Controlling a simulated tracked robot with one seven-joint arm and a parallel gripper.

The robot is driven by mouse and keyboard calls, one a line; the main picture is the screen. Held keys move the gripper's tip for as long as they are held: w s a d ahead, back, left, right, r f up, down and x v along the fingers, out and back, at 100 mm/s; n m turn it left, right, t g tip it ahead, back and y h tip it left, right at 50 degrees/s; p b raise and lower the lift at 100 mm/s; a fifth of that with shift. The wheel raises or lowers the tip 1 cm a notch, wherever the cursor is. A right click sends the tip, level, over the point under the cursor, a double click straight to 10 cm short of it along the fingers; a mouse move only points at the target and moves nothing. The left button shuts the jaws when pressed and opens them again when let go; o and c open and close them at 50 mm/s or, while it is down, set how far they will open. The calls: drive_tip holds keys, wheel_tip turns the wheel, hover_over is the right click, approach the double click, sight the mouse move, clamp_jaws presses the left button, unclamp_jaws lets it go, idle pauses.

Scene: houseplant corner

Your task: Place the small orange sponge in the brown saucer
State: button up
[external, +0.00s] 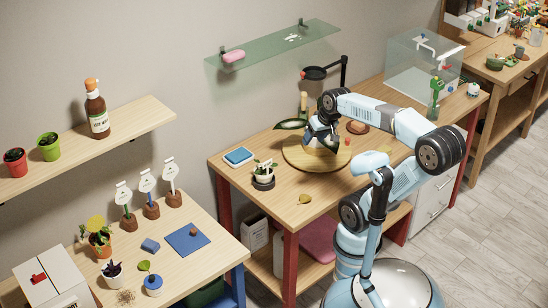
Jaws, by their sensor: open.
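My gripper (321,143) points down over the round wooden board (299,163) on the middle table. It is open, but its fingertips are small and partly covered by my own arm. A brown round saucer (357,127) lies flat on the table to the right of my gripper, partly behind my arm. A very small orange thing (347,141) shows at the board's right edge, close to my gripper; it is too small to tell whether it is the sponge. I cannot tell whether anything lies between the fingers.
A yellowish leaf (305,198) lies near the front edge. A glass tank (423,65) stands at the back right. A glass shelf (280,42) with a pink block (234,56) hangs above.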

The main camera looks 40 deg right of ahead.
drive_tip(key=shift+s+a+r+n+t+h, duration=0.1)
drive_tip(key=shift+s+r+n+t+h, duration=0.15)
drive_tip(key=shift+s+n, duration=0.4)
drive_tip(key=shift+s+a+r+n+t+h, duration=0.15)
drive_tip(key=shift+s+r+n, duration=0.15)
drive_tip(key=shift+s+n, duration=0.3)
idle(0.3)
